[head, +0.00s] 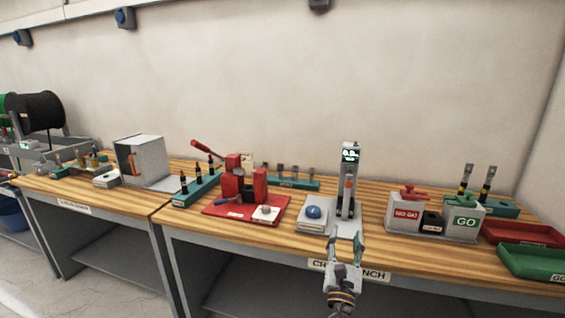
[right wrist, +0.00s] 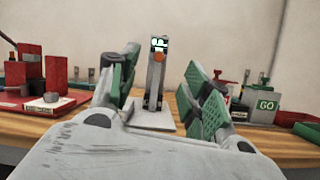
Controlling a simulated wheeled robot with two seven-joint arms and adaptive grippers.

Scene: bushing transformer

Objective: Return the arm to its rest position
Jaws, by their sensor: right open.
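My right gripper (head: 345,250) is in front of the height gauge (head: 349,185) at the front edge of the bench. Its two green-padded fingers are apart, with nothing between them. In the right wrist view the open fingers (right wrist: 160,90) frame the gauge (right wrist: 156,75), which stands upright behind them with a lit display and an orange part. The gripper appears clear of the gauge. My left gripper is not in view.
Left of the gauge are a grey block with a blue dome (head: 313,212) and a red press (head: 243,185) on a red base. To the right stand the GO and NO GO fixture (head: 432,215), a red tray (head: 522,233) and a green tray (head: 530,262). A grey box (head: 142,160) is on the left bench.

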